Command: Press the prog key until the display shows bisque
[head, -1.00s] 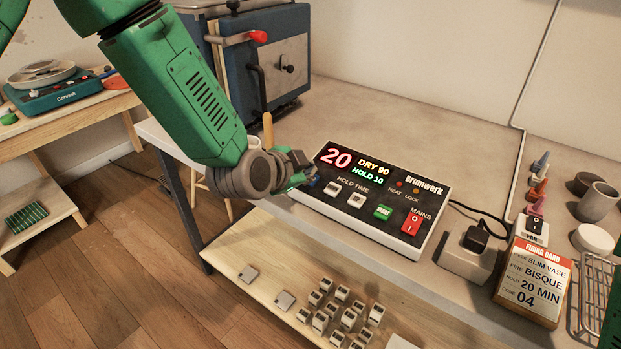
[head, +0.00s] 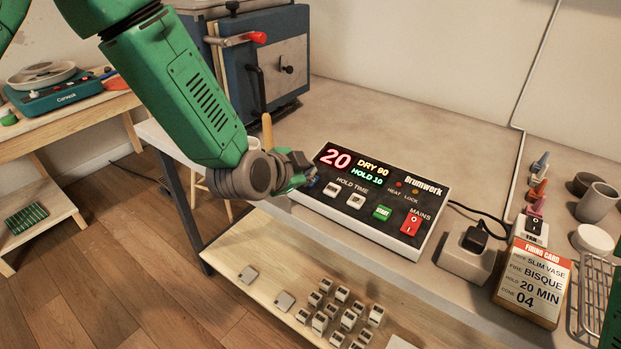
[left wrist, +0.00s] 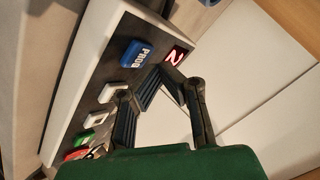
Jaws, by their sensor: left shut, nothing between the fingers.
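The controller box (head: 376,237) lies on the bench, black-faced with white sides. Its display (head: 354,166) reads a red 20, a yellow DRY 90 and a green HOLD 10. My left gripper (head: 310,177) is shut and empty at the box's left end, covering the prog key in the head view. In the left wrist view the blue PROG key (left wrist: 136,54) shows on the panel, beside my left fingers (left wrist: 160,80). Whether a fingertip touches the key I cannot tell. My right gripper is not seen.
A firing card (head: 535,285) reads slim vase, bisque, hold 20 min, cone 04. The panel also has two white keys, a green start key (head: 382,212) and a red mains switch (head: 411,224). A blue kiln (head: 285,60) stands behind. Small blocks lie on the lower shelf.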

